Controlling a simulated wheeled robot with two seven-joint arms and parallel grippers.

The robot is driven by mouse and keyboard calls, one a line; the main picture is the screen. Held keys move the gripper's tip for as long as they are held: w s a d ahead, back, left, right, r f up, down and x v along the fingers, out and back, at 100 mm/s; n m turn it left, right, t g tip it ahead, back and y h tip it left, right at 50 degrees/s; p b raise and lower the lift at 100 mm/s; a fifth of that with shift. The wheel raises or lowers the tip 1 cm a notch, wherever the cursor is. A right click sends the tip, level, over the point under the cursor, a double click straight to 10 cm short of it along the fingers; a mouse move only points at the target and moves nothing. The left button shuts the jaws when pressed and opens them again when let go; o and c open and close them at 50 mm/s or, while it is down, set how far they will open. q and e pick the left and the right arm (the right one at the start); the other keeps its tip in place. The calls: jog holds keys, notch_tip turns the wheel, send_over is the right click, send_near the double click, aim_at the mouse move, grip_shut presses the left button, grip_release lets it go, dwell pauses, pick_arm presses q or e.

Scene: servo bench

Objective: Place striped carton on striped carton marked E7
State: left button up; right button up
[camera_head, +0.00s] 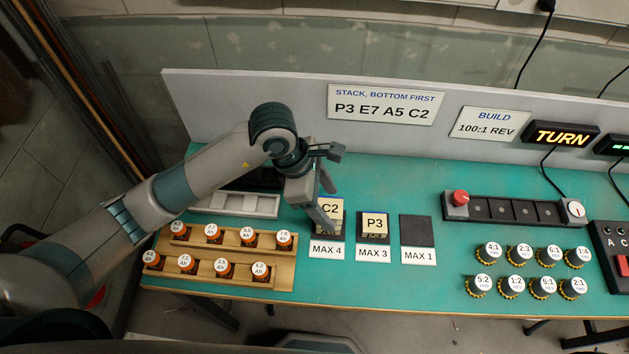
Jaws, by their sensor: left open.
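A carton with a cream top marked C2 (330,207) stands on the pad labelled MAX 4. A second carton marked P3 (375,223) stands on the middle pad, behind the label MAX 3. Their side faces show only a little, and the stripes are too small to tell. I see no marking E7 on any carton. My left gripper (328,190) is open at the C2 carton, with its fingers over and beside it and hiding part of it. I cannot tell whether it touches the carton. My right gripper is not in view.
The dark MAX 1 pad (417,230) is bare. A wooden rack (221,259) with several orange-brown capped jars lies at left. Several labelled gears (514,285) stand at right below a dark slotted bar (515,210). A sign (386,104) reads "STACK, BOTTOM FIRST P3 E7 A5 C2".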

pick_arm(q)
jog(key=shift+w+a+r+b, duration=0.1)
jog(key=shift+a+r+b, duration=0.05)
jog(key=shift+r+b, duration=0.25)
jog(key=b+v, duration=0.4)
jog(key=v, duration=0.7)
